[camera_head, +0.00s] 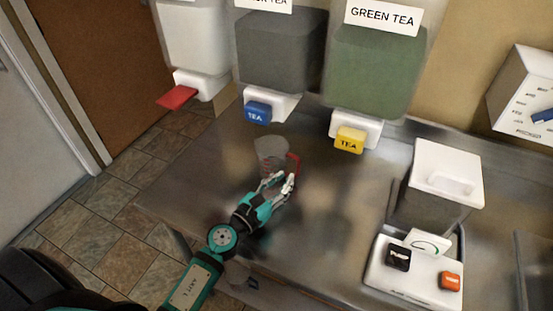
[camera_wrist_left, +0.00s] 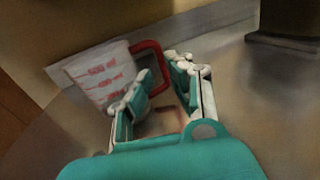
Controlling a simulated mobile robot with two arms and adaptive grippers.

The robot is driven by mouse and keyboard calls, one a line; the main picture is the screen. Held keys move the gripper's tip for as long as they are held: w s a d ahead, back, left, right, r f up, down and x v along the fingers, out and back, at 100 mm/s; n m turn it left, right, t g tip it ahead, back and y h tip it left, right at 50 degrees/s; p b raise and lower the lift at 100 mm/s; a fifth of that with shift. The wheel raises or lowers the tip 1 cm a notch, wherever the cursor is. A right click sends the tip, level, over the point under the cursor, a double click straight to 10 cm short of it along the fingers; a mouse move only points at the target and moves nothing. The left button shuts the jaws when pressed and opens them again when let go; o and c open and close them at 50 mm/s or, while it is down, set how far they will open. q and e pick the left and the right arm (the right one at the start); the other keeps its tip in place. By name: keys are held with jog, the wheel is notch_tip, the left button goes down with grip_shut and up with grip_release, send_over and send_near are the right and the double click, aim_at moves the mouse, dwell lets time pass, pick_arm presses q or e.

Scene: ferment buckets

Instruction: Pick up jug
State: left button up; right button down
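The jug (camera_head: 271,152) is a clear measuring jug with red markings and a red handle (camera_head: 294,163). It stands upright on the metal counter, below the tea dispensers. In the left wrist view the jug (camera_wrist_left: 98,72) is at upper left, its handle (camera_wrist_left: 149,47) facing the fingers. My left gripper (camera_head: 278,183) is open at the near side of the jug. In the left wrist view the fingers of my left gripper (camera_wrist_left: 163,80) are spread, with the lower handle seen between them. I cannot tell whether they touch it. My right gripper is not in view.
Dispensers with red (camera_head: 176,97), blue (camera_head: 257,113) and yellow (camera_head: 349,140) taps overhang the counter's back. The counter (camera_head: 325,225) between is clear. Its left edge drops to a tiled floor.

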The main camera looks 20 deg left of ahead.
aim_at(297, 167)
pick_arm(q)
jog(key=x, duration=0.5)
jog(key=shift+w+d+f, duration=0.1)
jog(key=shift+w+f, duration=0.1)
jog(key=shift+w, duration=0.15)
jog(key=shift+s, duration=0.1)
grip_shut()
